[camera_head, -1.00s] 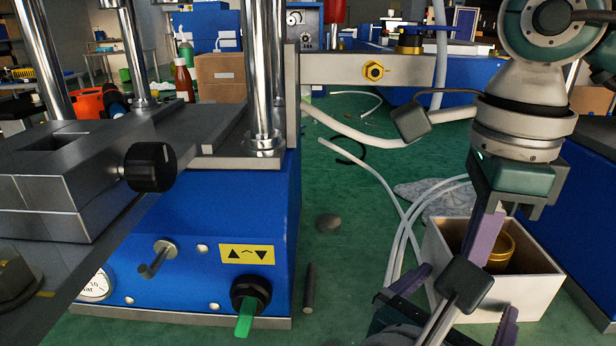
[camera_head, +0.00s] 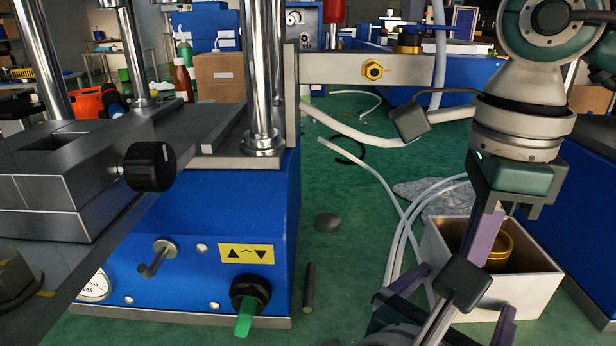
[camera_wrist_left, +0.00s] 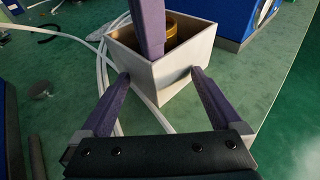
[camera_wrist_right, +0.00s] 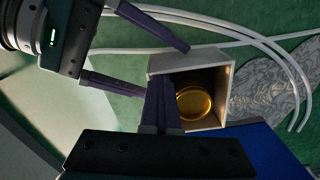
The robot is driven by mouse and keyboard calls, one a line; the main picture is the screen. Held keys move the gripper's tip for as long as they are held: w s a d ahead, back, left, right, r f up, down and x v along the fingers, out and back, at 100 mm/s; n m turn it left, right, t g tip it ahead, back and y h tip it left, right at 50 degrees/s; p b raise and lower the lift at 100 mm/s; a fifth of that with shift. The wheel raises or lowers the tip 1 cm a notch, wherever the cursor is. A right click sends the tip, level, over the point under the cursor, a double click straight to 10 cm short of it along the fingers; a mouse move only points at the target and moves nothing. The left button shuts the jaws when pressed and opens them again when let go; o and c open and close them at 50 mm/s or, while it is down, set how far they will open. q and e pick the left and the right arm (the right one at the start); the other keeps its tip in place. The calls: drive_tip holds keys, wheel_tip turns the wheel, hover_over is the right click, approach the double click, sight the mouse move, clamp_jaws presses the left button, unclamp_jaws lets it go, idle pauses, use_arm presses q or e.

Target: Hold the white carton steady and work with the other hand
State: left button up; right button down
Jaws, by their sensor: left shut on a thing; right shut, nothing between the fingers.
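The white carton (camera_head: 525,297) is an open box standing upright at the right, with a gold round part (camera_head: 503,243) inside. My left gripper (camera_head: 458,300) is shut on the carton, one finger on each side of its near corner; the left wrist view shows the carton (camera_wrist_left: 187,76) between the fingertips (camera_wrist_left: 160,78). My right gripper (camera_head: 478,243) reaches down from above, its purple fingers together, with the tips at the carton's opening beside the gold part. The right wrist view shows the fingers (camera_wrist_right: 160,100) overlapping the carton's edge (camera_wrist_right: 182,62); whether they touch the gold part is unclear.
A blue press (camera_head: 190,280) with steel columns and a black knob (camera_head: 150,167) fills the left. White hoses (camera_head: 398,235) run just left of the carton. A blue block (camera_head: 590,190) stands at the right.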

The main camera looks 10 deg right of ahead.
use_arm(q)
drive_tip(key=shift+w+r, duration=0.1)
use_arm(e)
drive_tip(key=shift+s+a+f, duration=0.1)
drive_tip(key=shift+s, duration=0.05)
use_arm(q)
drive_tip(key=o, duration=0.5)
